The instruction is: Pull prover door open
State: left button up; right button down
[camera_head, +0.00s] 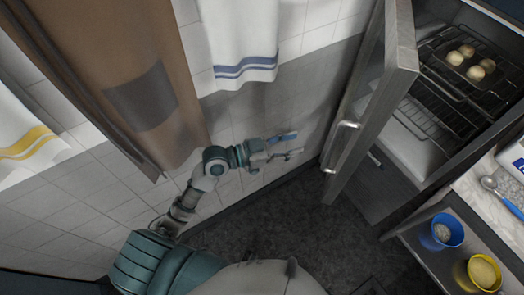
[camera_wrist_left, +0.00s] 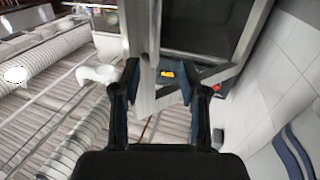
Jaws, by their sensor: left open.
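The prover door (camera_head: 375,105) stands open in the head view, swung out from its cabinet, with a metal frame and a glass pane. Its curved metal handle (camera_head: 345,127) is on the face turned toward my arm. My left gripper (camera_head: 297,144) is open and empty, left of the handle and apart from it. In the left wrist view the two dark fingers of the gripper (camera_wrist_left: 159,88) are spread, with a metal door edge (camera_wrist_left: 141,45) showing beyond and between them. My right gripper is in neither view.
Inside the prover, wire racks (camera_head: 425,120) hold a tray with several dough balls (camera_head: 466,50). A blue bowl (camera_head: 447,230) and a yellow bowl (camera_head: 483,272) stand at lower right. A brown apron (camera_head: 120,70) and towels hang on the tiled wall. Dark floor (camera_head: 310,215) is clear below the door.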

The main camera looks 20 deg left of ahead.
pick_arm(q)
jog(key=v, duration=0.8)
jog(key=shift+s, duration=0.25)
jog(key=shift+a, duration=0.1)
dwell(0.8)
